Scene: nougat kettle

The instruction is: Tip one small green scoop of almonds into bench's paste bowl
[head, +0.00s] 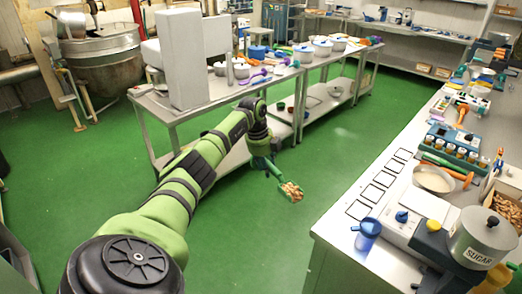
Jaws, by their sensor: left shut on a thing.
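My left gripper (262,157) is at the end of my outstretched green arm, near the middle of the head view. It is shut on the handle of a small green scoop (277,174). The scoop is held over open floor and carries brown almonds (291,191) in its bowl end. A bowl of pale paste (433,179) stands on the right-hand bench (345,240), well to the right of the scoop and apart from it. My right gripper is not in view.
On the right bench are a blue jug (367,233), a sugar pot (483,238), a crate of brown nuts (507,212) and a rack of small jars (455,148). A grey table (205,112) with bowls and scoops stands behind my arm. Green floor lies clear between.

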